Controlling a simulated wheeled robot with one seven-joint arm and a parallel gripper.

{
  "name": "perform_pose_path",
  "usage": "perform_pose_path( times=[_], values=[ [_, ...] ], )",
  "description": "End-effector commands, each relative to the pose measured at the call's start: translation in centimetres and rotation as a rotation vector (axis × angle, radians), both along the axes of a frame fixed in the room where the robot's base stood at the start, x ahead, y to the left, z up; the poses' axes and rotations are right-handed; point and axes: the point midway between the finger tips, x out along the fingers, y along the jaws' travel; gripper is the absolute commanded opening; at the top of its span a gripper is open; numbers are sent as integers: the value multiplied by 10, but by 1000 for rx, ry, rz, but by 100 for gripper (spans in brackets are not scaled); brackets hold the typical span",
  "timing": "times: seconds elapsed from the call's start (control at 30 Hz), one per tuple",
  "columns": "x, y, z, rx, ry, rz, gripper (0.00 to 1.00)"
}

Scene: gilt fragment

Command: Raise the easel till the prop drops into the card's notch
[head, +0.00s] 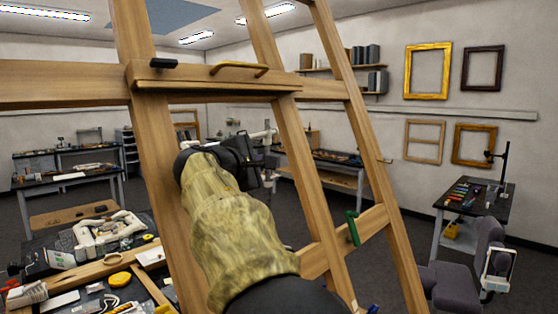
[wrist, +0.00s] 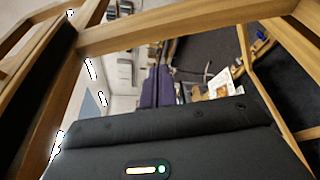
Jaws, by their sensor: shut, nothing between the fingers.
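The wooden easel (head: 155,150) stands close in front of me in the head view, its tall posts leaning and running out of the top of the picture. Its upper ledge (head: 210,84) carries a brass handle (head: 240,68) and a black clamp. A lower rail (head: 375,222) carries a green handle (head: 352,228). My gripper (head: 265,161) is shut and empty between the posts, below the ledge and apart from both handles. Wooden beams (wrist: 170,26) also cross the wrist view, above the dark gripper body. I cannot make out the prop, the card or its notch.
A cluttered bench (head: 75,262) is at the lower left, with more benches along the back. A side table (head: 475,197) and a grey chair (head: 465,275) stand at the right. Frames (head: 427,47) hang on the wall. Dark floor is open between the furniture.

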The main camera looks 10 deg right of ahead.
Motion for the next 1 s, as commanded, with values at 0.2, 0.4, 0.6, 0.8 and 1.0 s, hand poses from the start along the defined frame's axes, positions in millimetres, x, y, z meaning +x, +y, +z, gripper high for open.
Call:
perform_pose_path(
  times=[0.2,0.4,0.6,0.8,1.0],
  values=[
    [14,-15,0,-3,3,-8,0],
    [40,-37,-2,-3,3,-12,0],
    [65,-57,-7,-2,2,-11,0],
    [77,-66,-12,-1,1,-9,0],
    [78,-66,-14,1,1,-8,0]
  ],
)
